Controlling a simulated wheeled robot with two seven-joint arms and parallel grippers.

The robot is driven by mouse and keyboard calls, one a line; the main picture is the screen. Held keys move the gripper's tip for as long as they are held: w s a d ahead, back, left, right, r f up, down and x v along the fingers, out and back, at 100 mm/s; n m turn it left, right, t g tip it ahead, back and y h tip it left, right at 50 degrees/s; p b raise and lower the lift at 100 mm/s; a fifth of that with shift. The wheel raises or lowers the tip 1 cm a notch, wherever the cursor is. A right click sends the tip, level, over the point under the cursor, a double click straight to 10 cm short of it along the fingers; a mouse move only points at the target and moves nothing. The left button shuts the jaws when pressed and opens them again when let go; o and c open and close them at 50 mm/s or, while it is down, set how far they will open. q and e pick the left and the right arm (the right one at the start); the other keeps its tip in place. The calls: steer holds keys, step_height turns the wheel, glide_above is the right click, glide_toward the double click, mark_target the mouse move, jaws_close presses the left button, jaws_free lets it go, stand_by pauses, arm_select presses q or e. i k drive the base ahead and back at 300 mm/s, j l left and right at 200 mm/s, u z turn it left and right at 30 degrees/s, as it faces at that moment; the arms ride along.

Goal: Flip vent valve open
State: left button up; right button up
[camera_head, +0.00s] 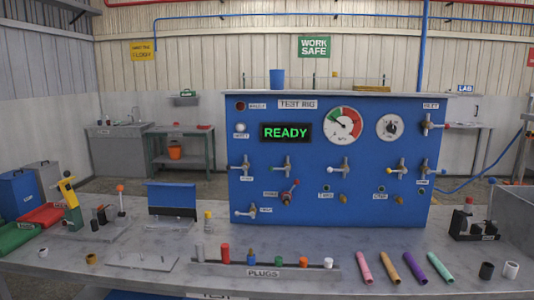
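The blue test rig panel (330,200) stands at the back of the grey bench, with a green READY display (286,132). It carries several small lever valves. A lower-left valve (250,209) has a white-tipped lever pointing left and a small label beside it. A red-tipped valve (288,195) sits to its upper right. Others are a green-tipped valve (287,166), a white-tipped valve (345,166), a yellow-tipped valve (400,168) and an inlet valve (428,123) at the top right. The labels are too small to tell surely which is the vent valve. Neither gripper is in view.
A rack of plugs (264,268) lies along the bench front. Coloured hose pieces (388,266) lie right of it. A yellow-handled tool (69,198) and a blue holder (171,198) stand left. A black fixture (474,220) stands right. The space before the panel is mostly clear.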

mark_target(229, 168)
steer(key=i+j+z, duration=0.25)
steer(key=i+j, duration=0.55)
steer(key=i+j+z, duration=0.3)
steer(key=i+j, duration=0.5)
steer(key=j, duration=0.15)
